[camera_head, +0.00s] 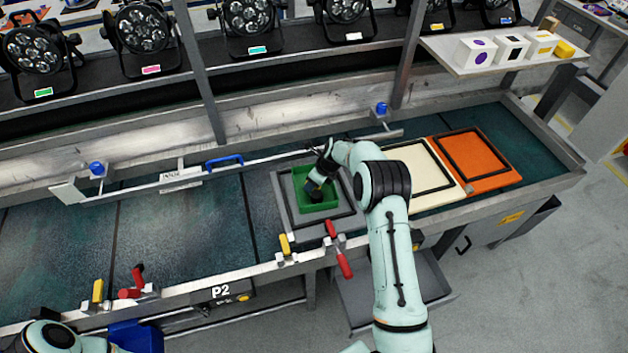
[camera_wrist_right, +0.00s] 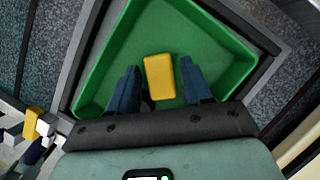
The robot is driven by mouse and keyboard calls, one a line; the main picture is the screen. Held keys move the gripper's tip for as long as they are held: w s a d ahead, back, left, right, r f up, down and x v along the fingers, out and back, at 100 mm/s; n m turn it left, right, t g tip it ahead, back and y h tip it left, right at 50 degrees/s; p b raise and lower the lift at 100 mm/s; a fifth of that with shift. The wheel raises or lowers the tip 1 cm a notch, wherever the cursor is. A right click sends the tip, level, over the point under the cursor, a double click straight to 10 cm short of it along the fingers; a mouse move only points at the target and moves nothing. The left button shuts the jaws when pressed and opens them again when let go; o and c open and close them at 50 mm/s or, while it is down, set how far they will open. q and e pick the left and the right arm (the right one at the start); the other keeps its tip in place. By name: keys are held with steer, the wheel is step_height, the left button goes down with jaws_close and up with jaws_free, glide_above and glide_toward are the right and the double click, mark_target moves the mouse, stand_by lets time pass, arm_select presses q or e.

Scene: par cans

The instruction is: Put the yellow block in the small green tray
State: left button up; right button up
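The small green tray (camera_head: 332,200) stands inside a dark square frame on the workbench. It also shows in the right wrist view (camera_wrist_right: 215,35), filling much of the picture. My right gripper (camera_head: 316,190) reaches down into the tray. In the right wrist view its two blue fingers (camera_wrist_right: 160,78) stand on either side of the yellow block (camera_wrist_right: 159,77). Narrow gaps seem to show between the block and both fingers, so the gripper looks slightly open. The block appears inside the tray's outline; its height above the floor is unclear. Only part of my left arm shows at lower left; its gripper is not visible.
A cream panel (camera_head: 437,198) and an orange panel (camera_head: 502,181) with dark frames lie right of the tray. Clamps with red handles (camera_head: 343,263) and yellow tips line the bench's front edge. A metal rail (camera_head: 135,189) crosses behind. Lamps stand at the back.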

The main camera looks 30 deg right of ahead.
steer(key=shift+r, duration=0.1)
steer(key=v, duration=1.2)
stand_by(0.4)
